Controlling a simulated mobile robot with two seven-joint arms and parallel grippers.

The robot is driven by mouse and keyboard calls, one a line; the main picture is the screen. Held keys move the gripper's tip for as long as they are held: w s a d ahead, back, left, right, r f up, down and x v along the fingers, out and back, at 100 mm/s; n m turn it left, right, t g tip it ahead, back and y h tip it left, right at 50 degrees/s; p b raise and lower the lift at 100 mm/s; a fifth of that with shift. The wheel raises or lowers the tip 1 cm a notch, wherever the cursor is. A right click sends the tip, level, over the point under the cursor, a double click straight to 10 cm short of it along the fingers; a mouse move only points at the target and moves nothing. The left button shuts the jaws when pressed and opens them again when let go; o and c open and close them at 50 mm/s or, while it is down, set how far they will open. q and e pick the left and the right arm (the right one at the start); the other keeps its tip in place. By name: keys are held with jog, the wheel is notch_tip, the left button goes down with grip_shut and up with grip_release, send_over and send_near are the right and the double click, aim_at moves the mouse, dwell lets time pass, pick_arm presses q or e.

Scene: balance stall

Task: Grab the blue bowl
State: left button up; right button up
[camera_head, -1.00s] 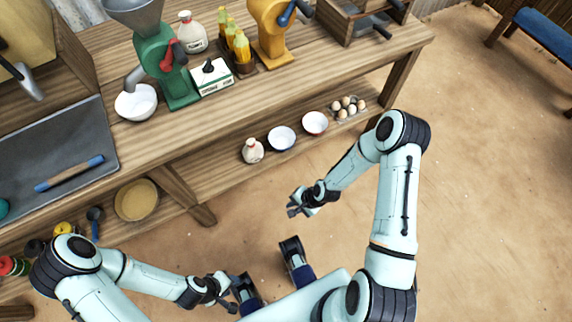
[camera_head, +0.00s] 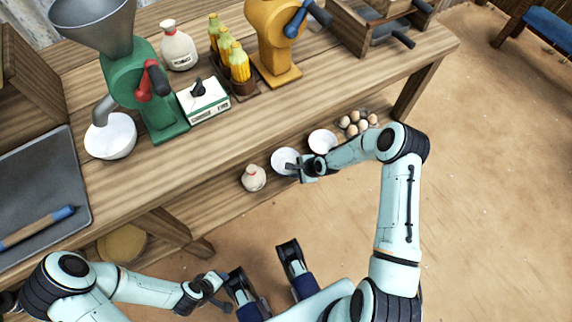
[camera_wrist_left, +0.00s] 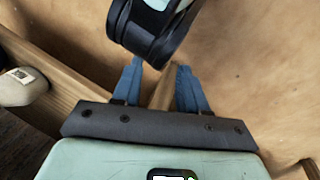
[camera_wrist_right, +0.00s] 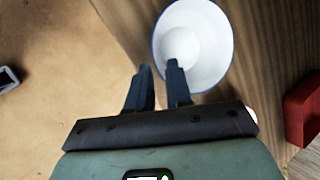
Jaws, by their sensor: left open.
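The blue bowl (camera_head: 281,157) is white inside with a blue rim and stands on the lower shelf of the bench. In the right wrist view the bowl (camera_wrist_right: 205,45) lies just beyond my fingers, its open top facing the camera. My right gripper (camera_head: 293,168) is at the bowl's near right side. In its wrist view the right gripper (camera_wrist_right: 159,70) is open, with one finger overlapping the bowl and the other outside the rim. Contact cannot be told. My left gripper (camera_head: 226,290) is open and empty, low near my base; its fingers show in the left wrist view (camera_wrist_left: 160,68).
A red-rimmed bowl (camera_head: 323,140) and a tray of eggs (camera_head: 357,124) stand right of the blue bowl. A white bottle (camera_head: 253,178) stands left of it. The bench top (camera_head: 225,135) overhangs the shelf behind. Open floor (camera_head: 480,200) lies to the right.

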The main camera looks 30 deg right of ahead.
jog(key=b+x, duration=0.1)
jog(key=x, duration=0.3)
jog(key=shift+f, duration=0.1)
jog(key=shift+w+a+f, duration=0.15)
jog(key=shift+w+f, duration=0.1)
jog(key=shift+f, duration=0.2)
pick_arm(q)
jog(key=shift+w+a+f+t, duration=0.2)
jog(key=shift+w+a+f, duration=0.1)
jog(key=shift+w+f, duration=0.25)
jog(key=shift+w+a+f+t, duration=0.2)
jog(key=shift+w+a+f, duration=0.15)
jog(key=shift+w, duration=0.4)
pick_arm(e)
jog(key=shift+r, duration=0.1)
grip_shut()
